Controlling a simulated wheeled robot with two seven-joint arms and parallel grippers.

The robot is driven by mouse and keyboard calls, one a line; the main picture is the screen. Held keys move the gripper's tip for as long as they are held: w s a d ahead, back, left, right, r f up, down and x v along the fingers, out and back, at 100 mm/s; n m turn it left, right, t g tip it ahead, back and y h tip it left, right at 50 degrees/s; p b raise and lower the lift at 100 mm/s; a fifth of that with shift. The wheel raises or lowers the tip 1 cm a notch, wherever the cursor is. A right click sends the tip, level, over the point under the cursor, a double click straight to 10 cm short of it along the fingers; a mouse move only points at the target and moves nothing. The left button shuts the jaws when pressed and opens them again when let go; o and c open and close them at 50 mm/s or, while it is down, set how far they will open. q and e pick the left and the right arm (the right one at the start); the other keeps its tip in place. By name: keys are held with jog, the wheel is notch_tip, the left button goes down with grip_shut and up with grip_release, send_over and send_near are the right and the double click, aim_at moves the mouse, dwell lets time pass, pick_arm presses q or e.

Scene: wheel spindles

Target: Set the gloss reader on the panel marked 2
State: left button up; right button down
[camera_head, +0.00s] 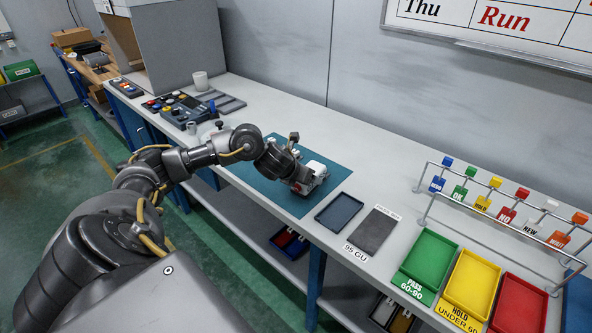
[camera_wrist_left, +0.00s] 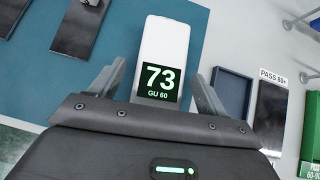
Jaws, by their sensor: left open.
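The gloss reader (camera_wrist_left: 168,50) is a white block with a dark display reading 73 GU 60. In the head view the white reader (camera_head: 318,168) is at the right part of the teal mat (camera_head: 325,189), partly hidden by my left gripper (camera_head: 303,182). In the left wrist view my left gripper (camera_wrist_left: 155,88) is open, with one finger on each side of the reader's display end. A dark panel (camera_wrist_left: 78,28) lies on the mat at the upper left of the wrist view. I cannot read a 2 on any panel. My right gripper is not in view.
A blue-grey tray (camera_head: 339,210) and a dark tile (camera_head: 375,231) lie right of the mat. Green (camera_head: 428,258), yellow (camera_head: 470,284) and red (camera_head: 520,304) trays stand farther right, below a rail of coloured tags (camera_head: 482,204). Grey strips (camera_head: 228,103) lie at the left.

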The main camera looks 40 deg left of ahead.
pick_arm(q)
jog(key=v, duration=0.8)
jog(key=shift+r+p, duration=0.2)
jog(key=shift+p, duration=0.25)
jog(key=shift+s, duration=0.1)
jog(key=shift+f, duration=0.15)
